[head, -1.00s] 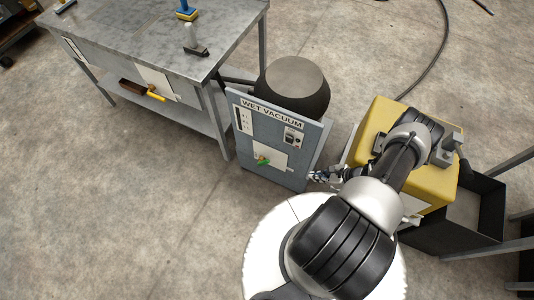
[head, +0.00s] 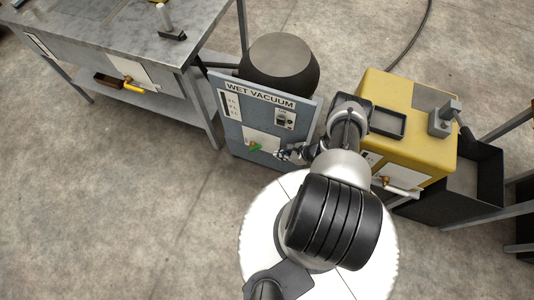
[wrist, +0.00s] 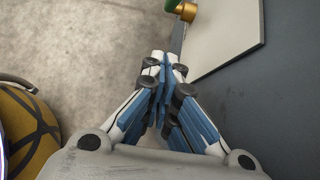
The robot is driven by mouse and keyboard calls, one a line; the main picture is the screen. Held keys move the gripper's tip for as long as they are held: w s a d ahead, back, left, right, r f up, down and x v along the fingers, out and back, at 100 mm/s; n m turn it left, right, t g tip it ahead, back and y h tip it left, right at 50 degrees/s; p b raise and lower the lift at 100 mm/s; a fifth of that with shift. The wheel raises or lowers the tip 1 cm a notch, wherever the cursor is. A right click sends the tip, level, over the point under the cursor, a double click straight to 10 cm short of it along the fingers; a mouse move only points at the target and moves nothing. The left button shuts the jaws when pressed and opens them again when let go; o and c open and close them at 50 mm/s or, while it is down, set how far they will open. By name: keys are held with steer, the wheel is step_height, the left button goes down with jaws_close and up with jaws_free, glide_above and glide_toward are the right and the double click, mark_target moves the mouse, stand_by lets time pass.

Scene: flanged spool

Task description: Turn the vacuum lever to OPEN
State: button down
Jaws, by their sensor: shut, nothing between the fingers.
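The grey wet vacuum panel (head: 232,132) stands upright below the workbench's right end. Its lever has a green handle (head: 255,148) on a brass hub, mounted on a white plate (head: 272,147) low on the panel. In the wrist view the brass hub (wrist: 187,11) and a bit of the green handle (wrist: 172,4) show at the top edge. My gripper (head: 281,154) is just right of the lever, close to the panel's face. In the wrist view my gripper (wrist: 165,60) is shut and empty, apart from the lever. Most of the handle is cut off there.
A yellow machine (head: 415,150) with its own white-handled lever (head: 402,188) stands to the right. A dark bin (head: 470,190) is beside it. The metal workbench (head: 130,35) with a yellow-handled lever (head: 133,86) is at left. Floor at the lower left is clear.

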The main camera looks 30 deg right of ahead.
mark_target(261, 147)
steer(key=w+a+f+b, duration=0.1)
steer(key=w+a, duration=0.3)
steer(key=w, duration=0.1)
steer(key=shift+w+f, duration=0.2)
steer(key=shift+f, duration=0.05)
steer(key=shift+a, duration=0.1)
steer(key=shift+g+h, duration=0.5)
steer(key=shift+g, duration=0.2)
steer(key=w+a+r+p, duration=0.1)
steer(key=w+r+p, duration=0.1)
steer(key=r+p, duration=0.1)
steer(key=shift+w+a, duration=0.1)
steer(key=shift+a, duration=0.25)
steer(key=shift+w+a, duration=0.15)
steer(key=shift+w, duration=0.05)
